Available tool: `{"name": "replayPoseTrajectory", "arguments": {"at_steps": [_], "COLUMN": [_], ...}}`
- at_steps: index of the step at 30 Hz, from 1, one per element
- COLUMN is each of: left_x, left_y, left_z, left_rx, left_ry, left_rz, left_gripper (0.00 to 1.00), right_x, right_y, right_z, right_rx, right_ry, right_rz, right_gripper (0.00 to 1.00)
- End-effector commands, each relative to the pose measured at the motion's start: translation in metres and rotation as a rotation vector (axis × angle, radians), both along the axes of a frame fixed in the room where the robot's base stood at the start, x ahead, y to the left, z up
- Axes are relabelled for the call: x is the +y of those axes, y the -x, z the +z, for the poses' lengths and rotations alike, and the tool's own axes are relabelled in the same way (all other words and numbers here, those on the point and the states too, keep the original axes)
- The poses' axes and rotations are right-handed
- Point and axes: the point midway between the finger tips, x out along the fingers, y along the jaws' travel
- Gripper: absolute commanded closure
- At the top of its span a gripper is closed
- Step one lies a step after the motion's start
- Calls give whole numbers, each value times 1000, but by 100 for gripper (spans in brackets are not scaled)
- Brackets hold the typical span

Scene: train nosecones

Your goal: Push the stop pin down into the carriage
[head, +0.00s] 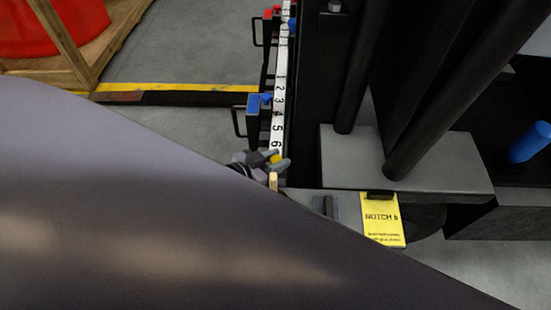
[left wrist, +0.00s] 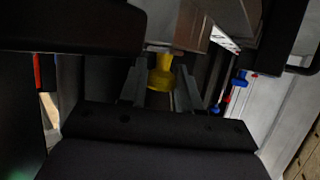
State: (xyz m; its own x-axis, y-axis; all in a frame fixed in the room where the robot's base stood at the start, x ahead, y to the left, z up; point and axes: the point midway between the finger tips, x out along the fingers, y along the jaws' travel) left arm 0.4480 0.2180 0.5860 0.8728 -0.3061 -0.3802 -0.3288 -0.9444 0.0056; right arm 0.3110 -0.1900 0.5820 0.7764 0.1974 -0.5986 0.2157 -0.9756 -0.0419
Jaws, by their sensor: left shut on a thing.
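A yellow stop pin (left wrist: 160,76) with a rounded head sits between the two grey fingers of my left gripper (left wrist: 161,88) in the left wrist view. In the head view my left gripper (head: 271,161) is small, shut on the yellow pin (head: 276,159), beside the low end of the white numbered scale (head: 279,100), near the 6. The pin's lower part and the carriage under it are hidden, so I cannot tell how deep the pin sits. My right gripper is not in view.
A blue carriage (head: 254,115) with a handle stands farther up the scale, and a red one (head: 267,30) beyond it. A yellow tag (head: 381,217) reading "NOTCH" hangs right of the gripper. Dark posts (head: 418,110) rise at right. A large grey shape hides the lower left.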

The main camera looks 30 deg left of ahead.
Motion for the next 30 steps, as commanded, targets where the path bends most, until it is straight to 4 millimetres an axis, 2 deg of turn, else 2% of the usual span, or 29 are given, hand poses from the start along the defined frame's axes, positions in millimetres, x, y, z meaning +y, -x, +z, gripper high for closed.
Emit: {"name": "replayPoseTrajectory", "arguments": {"at_steps": [1,2,3,4,16,30], "left_x": [0,0,0,0,2,20], "left_y": [0,0,0,0,6,56], "left_z": [0,0,0,0,3,25], "left_rx": [-1,-1,-1,-1,0,1], "left_ry": [0,0,0,0,0,-1], "left_rz": [0,0,0,0,0,0], "left_gripper": [97,58,45,38,38,38], "right_x": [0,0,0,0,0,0], "right_y": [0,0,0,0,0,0], "right_z": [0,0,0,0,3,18], "right_rx": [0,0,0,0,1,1], "right_ry": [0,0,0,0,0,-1], "right_rz": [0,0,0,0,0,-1], "right_gripper": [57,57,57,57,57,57]}}
